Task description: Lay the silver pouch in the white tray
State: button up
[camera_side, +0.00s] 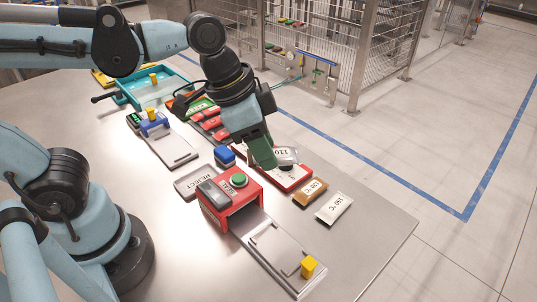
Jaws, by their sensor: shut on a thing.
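My gripper (263,152) is at the centre, tilted down and to the right, with its green end beside a silver pouch (286,156) marked 110. It is shut on this pouch, which shows just above a red-edged flat item; the fingertips are partly hidden. A second pale silver pouch (334,208) marked 130 °C lies flat on the table at the right. A pale grey-white tray (186,185) marked REJECT lies left of the gripper. I cannot tell whether it is the white tray.
A red sealer (213,208) with a green button stands in front of the gripper, with a metal slide plate (270,244) and yellow block (308,266). A gold pouch (310,191) lies at the right. A teal tray (122,83) is behind left.

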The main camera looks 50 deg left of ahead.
jog(key=w+a+r+n+t+y, duration=0.1)
jog(key=w+a+n, duration=0.15)
jog(key=a, duration=0.25)
jog(key=w+a+r+n+y, duration=0.1)
jog(key=w+a+n, duration=0.1)
jog(key=a+n, duration=0.3)
jog(key=n+g+y, duration=0.5)
jog(key=n+g, duration=0.1)
jog(key=n, duration=1.6)
send_over(128, 150)
jog(key=d, duration=0.1)
jog(key=f, duration=1.3)
jog(key=shift+w+d+f, duration=0.1)
jog(key=shift+w+f, duration=0.2)
jog(key=shift+f, duration=2.05)
jog(key=o, duration=1)
jog(key=shift+f, duration=0.1)
jog(key=shift+o, duration=0.2)
